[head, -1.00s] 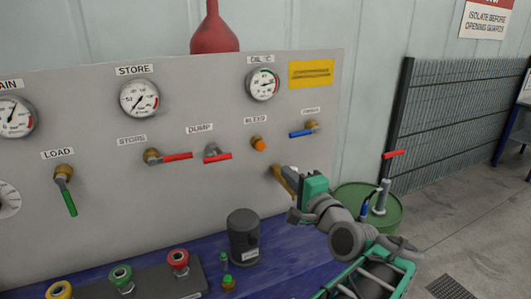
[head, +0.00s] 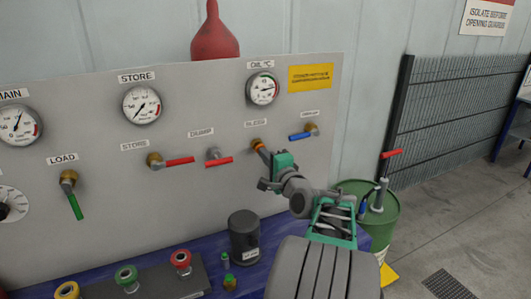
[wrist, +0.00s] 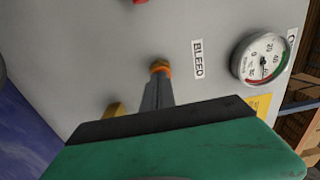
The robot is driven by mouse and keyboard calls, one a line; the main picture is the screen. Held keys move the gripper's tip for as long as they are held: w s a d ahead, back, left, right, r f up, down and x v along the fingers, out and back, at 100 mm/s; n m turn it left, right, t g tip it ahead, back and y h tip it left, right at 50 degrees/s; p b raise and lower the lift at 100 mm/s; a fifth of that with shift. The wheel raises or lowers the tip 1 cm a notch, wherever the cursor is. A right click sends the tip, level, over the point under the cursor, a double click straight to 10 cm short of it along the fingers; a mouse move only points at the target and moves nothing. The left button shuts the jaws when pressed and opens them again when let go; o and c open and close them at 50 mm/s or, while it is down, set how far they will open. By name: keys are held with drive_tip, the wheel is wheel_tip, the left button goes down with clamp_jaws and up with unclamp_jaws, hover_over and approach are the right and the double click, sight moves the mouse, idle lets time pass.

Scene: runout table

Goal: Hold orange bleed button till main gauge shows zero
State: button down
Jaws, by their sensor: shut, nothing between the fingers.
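The orange bleed button (head: 257,145) is on the grey panel under the BLEED label. In the wrist view the button (wrist: 160,67) shows just beyond my fingertips. My gripper (head: 263,151) is shut and empty, its tips at the button and partly covering it. The wrist view shows the shut fingers (wrist: 157,85) pointing straight at it; I cannot tell whether they press it in. The main gauge (head: 18,125) is at the panel's left edge, partly cut off, its needle pointing up and slightly right, away from the lower end of the scale.
A dump valve with a red lever (head: 218,160) is left of the button. A blue-handled valve (head: 302,136) is close on its right. A dark cylinder (head: 244,237) stands on the blue bench below. A green drum (head: 375,222) stands at right.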

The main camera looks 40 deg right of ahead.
drive_tip(key=shift+w+d+r+b, duration=0.2)
drive_tip(key=shift+w+r+b, duration=0.1)
drive_tip(key=shift+w, duration=0.4)
drive_tip(key=shift+w+r, duration=0.1)
drive_tip(key=shift+r, duration=0.3)
idle(0.9)
drive_tip(key=f+b+v, duration=0.1)
drive_tip(key=b+v, duration=0.2)
drive_tip(key=v, duration=1.1)
drive_tip(key=shift+f, duration=0.2)
